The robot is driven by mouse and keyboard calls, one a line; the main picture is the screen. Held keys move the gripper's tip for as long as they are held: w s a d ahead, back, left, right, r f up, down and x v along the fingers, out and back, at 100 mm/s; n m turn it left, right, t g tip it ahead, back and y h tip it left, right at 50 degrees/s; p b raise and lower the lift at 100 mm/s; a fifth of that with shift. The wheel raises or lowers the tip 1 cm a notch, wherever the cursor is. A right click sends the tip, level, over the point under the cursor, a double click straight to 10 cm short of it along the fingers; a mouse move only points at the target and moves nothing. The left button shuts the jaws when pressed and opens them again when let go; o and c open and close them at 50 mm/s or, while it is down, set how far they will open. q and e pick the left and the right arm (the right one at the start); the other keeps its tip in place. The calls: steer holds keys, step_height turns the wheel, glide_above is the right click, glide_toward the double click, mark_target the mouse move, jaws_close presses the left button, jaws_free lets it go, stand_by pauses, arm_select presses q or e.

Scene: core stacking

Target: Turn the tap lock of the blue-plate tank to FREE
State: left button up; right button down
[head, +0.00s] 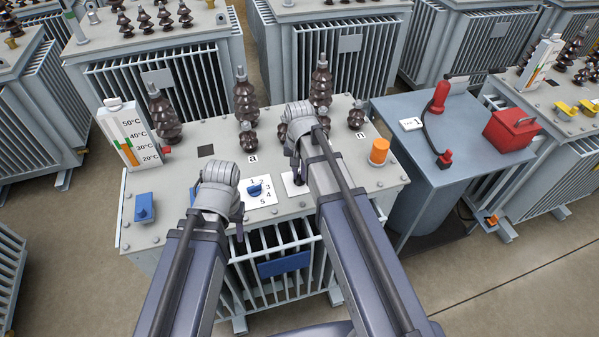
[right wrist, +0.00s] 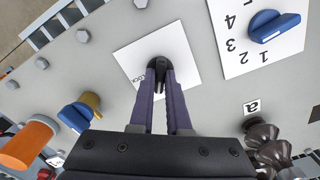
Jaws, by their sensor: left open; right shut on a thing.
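The blue-plate tank (head: 370,186) is the grey transformer in front of me, with a blue plate (head: 285,264) on its finned side. Its tap lock (right wrist: 158,62) is a dark knob on a white card (right wrist: 130,57); the word LOCK shows beside it, and FREE is not visible. My right gripper (right wrist: 161,88) is shut on the knob from above, hiding part of the knob and card. In the head view, my right wrist hides most of the lock, and only a bit of the card shows. My left gripper (head: 239,226) is open and empty at the tank's front edge.
A blue tap selector (head: 255,188) on a numbered card sits between my grippers. Dark bushings (head: 246,101) stand behind. An orange cap (head: 379,151) is to the right, a gauge (head: 125,133) and blue box (head: 144,207) to the left. A blue-grey table (head: 400,152) adjoins the right side.

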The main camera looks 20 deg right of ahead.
steer(key=n, duration=0.5)
steer(key=shift+n, duration=0.6)
steer(key=c, duration=0.9)
jaws_free()
steer(key=shift+r, duration=0.1)
step_height(320, 180, up, 8)
steer(key=p, duration=0.8)
steer(key=shift+f, duration=0.2)
